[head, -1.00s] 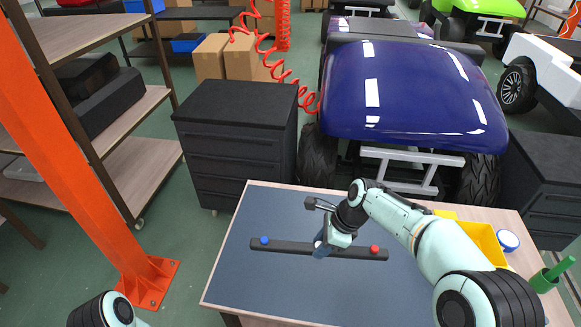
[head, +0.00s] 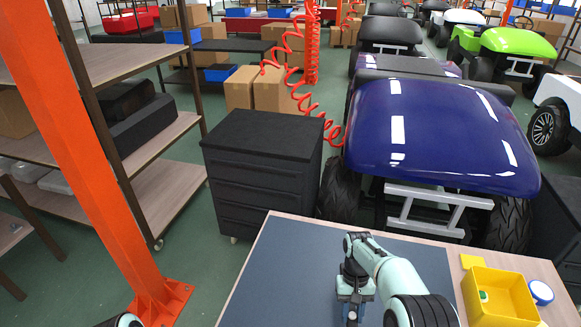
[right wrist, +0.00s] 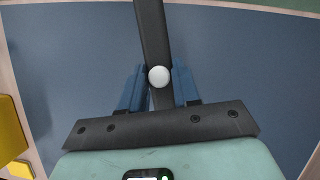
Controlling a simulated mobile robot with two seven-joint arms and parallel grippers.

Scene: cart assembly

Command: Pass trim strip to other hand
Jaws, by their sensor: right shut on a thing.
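The trim strip (right wrist: 152,35) is a long dark bar in the right wrist view, running from the top edge down between the blue fingers. A pale round knob (right wrist: 158,76) sits on it at the fingers. My right gripper (right wrist: 159,88) is shut on the strip. In the head view my right gripper (head: 352,312) points down at the bottom edge, over the near part of the table mat. The strip cannot be made out in the head view. Only a bit of my left arm shows at the bottom left; its gripper is out of view.
The dark mat (head: 300,270) on the wood-edged table is clear left of my right arm. A yellow bin (head: 470,285) and a blue-and-white roll (head: 540,292) stand at the right. Beyond are a black drawer cabinet (head: 262,180), a blue cart (head: 430,140) and an orange post (head: 85,150).

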